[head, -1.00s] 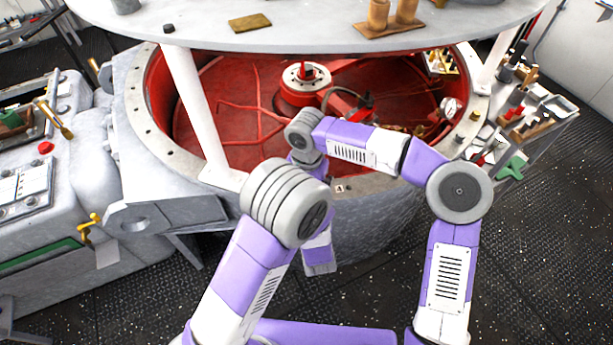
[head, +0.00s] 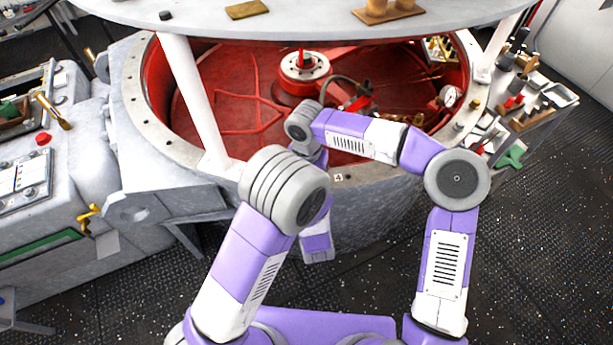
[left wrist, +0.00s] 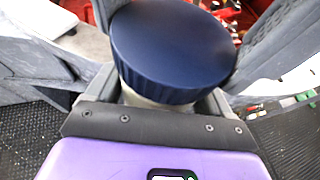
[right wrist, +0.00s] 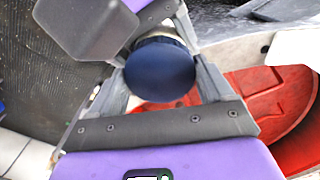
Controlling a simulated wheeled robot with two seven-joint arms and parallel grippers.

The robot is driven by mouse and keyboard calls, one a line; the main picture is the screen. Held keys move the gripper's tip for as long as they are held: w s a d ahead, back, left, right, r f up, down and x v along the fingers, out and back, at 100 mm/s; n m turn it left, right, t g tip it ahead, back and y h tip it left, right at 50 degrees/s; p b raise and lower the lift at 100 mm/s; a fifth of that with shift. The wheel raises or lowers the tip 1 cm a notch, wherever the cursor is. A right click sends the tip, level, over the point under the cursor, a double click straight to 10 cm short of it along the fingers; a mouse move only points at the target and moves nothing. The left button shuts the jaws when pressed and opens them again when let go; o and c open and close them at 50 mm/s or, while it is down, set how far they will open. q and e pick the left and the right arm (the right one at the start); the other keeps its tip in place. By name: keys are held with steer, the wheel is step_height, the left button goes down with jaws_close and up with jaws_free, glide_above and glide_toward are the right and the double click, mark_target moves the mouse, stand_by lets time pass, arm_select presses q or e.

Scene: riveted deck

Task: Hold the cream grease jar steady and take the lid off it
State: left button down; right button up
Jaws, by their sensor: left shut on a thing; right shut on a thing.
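The cream grease jar (left wrist: 145,99) shows as a pale strip under its dark blue lid (left wrist: 172,45) in the left wrist view. My left gripper (left wrist: 165,100) is shut around the jar's body, below the lid's ridged rim. In the right wrist view the lid (right wrist: 160,72) lies between the fingers of my right gripper (right wrist: 162,85), which is shut on it. The lid sits over the jar; I cannot tell whether it is loosened. In the head view my arm links hide the jar, the lid and both grippers.
A large grey drum (head: 150,125) with a red interior stands ahead, under a grey round top (head: 300,22). White posts (head: 195,105) hold that top. Grey machinery (head: 95,170) is at left, a cluttered tool bench (head: 530,115) at right. Dark textured floor (head: 545,240) is clear at right.

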steer(key=n, duration=0.4)
steer(key=shift+s+a+r+n, duration=0.2)
steer(key=shift+a+n, duration=0.15)
steer(key=shift+n, duration=0.05)
steer(key=n, duration=0.4)
steer(key=o, duration=1.1)
steer(key=shift+c, duration=0.2)
steer(key=shift+d+r, duration=0.15)
steer(key=shift+r, duration=1)
steer(key=shift+d+r, duration=0.1)
steer(key=shift+r, duration=1)
steer(key=m, duration=0.2)
steer(key=r+m, duration=0.1)
steer(key=m, duration=0.1)
steer(key=shift+w+d+r, duration=0.15)
steer(key=shift+d+r, duration=0.05)
steer(key=m, duration=0.2)
steer(key=r+m, duration=0.1)
steer(key=m, duration=0.2)
steer(key=shift+w+d+r+m, duration=0.1)
steer(key=shift+d+r+m, duration=0.1)
steer(key=shift+r+m, duration=0.1)
steer(key=shift+f, duration=3.95)
steer(key=shift+c, duration=0.5)
